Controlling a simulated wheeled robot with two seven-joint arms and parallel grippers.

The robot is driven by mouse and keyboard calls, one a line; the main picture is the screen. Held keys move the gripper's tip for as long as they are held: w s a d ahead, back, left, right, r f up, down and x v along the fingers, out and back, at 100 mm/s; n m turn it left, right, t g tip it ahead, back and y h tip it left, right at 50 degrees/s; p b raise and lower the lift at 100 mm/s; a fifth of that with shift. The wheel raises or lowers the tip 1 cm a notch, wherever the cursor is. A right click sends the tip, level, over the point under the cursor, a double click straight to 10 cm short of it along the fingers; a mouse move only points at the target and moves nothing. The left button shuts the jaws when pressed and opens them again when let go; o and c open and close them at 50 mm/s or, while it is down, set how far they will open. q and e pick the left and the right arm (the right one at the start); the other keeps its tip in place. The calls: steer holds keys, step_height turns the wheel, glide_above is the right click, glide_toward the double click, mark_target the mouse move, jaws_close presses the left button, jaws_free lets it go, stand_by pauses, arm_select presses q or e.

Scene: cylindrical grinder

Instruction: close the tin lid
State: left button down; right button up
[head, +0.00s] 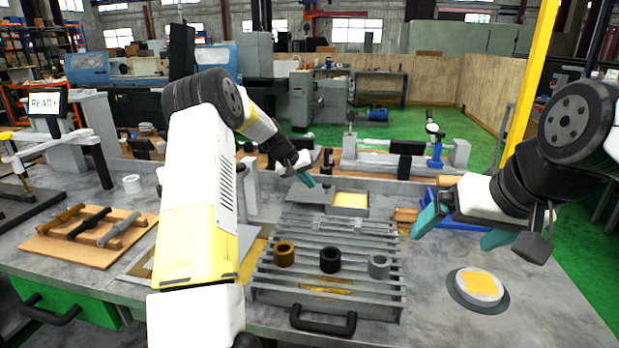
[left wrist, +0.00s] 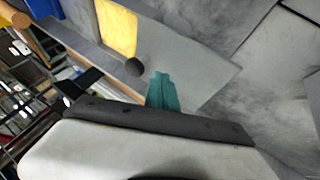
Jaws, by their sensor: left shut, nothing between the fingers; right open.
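The tin (head: 348,211) is a low grey box on the bench behind the slatted grate, with its yellow inside (left wrist: 117,30) showing. Its lid (head: 305,196) is a flat grey plate lying open on the tin's left side; it also shows in the left wrist view (left wrist: 198,68). A small dark knob (left wrist: 133,66) sits by the lid's edge near the tin. My left gripper (head: 306,181) is shut and empty, its teal fingertips (left wrist: 162,90) over or beside the lid; contact cannot be told. My right gripper (head: 463,227) is open and empty, right of the grate.
The slatted grate (head: 285,300) carries several rings in front of the tin. A wooden rack (head: 60,253) with bars lies at left. A round dish (head: 480,288) with a yellow top is at front right. A blue tray (head: 460,217) and a measuring stand (head: 435,160) are at back right.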

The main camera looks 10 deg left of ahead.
arm_select(q)
steer(key=shift+w+d, duration=0.2)
steer(key=shift+d, duration=0.75)
steer(key=d, duration=1.4)
steer(key=shift+d, duration=0.15)
